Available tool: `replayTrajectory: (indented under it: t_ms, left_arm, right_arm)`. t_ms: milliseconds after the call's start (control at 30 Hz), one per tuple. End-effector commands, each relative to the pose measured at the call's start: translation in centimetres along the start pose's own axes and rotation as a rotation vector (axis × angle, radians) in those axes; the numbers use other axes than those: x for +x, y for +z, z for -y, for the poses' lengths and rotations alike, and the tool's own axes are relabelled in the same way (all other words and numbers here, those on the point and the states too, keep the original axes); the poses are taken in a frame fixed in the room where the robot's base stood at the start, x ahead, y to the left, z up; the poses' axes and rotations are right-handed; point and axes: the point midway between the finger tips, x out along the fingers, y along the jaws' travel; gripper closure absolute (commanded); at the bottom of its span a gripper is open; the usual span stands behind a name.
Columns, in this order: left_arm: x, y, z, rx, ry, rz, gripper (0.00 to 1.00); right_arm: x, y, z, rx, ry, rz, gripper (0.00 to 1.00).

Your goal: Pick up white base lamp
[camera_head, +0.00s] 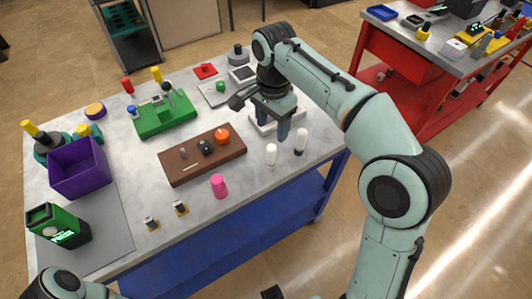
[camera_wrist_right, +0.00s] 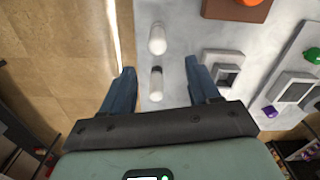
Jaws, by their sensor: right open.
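Two white lamps stand upright near the table's right front edge. The left one, with a white base (camera_head: 271,154), is white all over; in the right wrist view it is the upper lamp (camera_wrist_right: 157,40). The other lamp has a black base (camera_head: 300,142); in the right wrist view it (camera_wrist_right: 156,86) appears between my fingers, farther below. My right gripper (camera_head: 276,128) is open and empty, above the table behind the lamps, fingers pointing down. It also shows in the right wrist view (camera_wrist_right: 162,82). My left gripper is not in view; only part of my left arm shows.
A brown block (camera_head: 175,177) with several knobs lies left of the lamps, and a pink cylinder (camera_head: 218,186) stands before it. A white frame-like part (camera_head: 262,124) lies beneath my right gripper. A green block (camera_head: 150,127) and a purple bin (camera_head: 80,178) are farther left.

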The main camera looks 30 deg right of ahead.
Motion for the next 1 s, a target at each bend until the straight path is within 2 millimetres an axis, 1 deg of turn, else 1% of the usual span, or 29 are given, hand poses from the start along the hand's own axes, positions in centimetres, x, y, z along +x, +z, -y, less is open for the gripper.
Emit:
replayTrajectory:
  t_ms: [33,100,233,300,467,567,700,800,1000]
  left_arm:
    - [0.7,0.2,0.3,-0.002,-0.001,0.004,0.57]
    - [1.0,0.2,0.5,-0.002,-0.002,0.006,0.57]
    - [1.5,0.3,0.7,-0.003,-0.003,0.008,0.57]
    - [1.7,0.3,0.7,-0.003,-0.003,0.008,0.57]
    - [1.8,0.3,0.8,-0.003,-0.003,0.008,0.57]
    - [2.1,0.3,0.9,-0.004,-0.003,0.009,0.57]
    - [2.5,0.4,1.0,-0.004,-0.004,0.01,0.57]
    - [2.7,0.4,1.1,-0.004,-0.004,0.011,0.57]
    - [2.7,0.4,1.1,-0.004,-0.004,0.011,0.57]
  right_arm:
    - [1.5,0.0,-0.2,0.0,0.004,0.001,0.39]
    - [2.9,0.0,-0.1,0.0,0.005,0.002,0.39]
    - [5.1,0.0,-0.1,0.0,0.003,0.001,0.39]
    - [5.8,0.0,-0.1,0.0,0.002,0.001,0.39]
    - [6.7,0.1,0.0,-0.001,0.002,0.001,0.39]
    - [8.0,0.2,0.1,-0.001,0.004,0.002,0.39]
    - [10.2,0.4,0.2,0.0,0.003,0.001,0.39]
    - [11.2,0.3,0.2,0.0,0.002,0.001,0.39]
    - [11.6,0.3,0.3,0.0,-0.001,0.001,0.39]
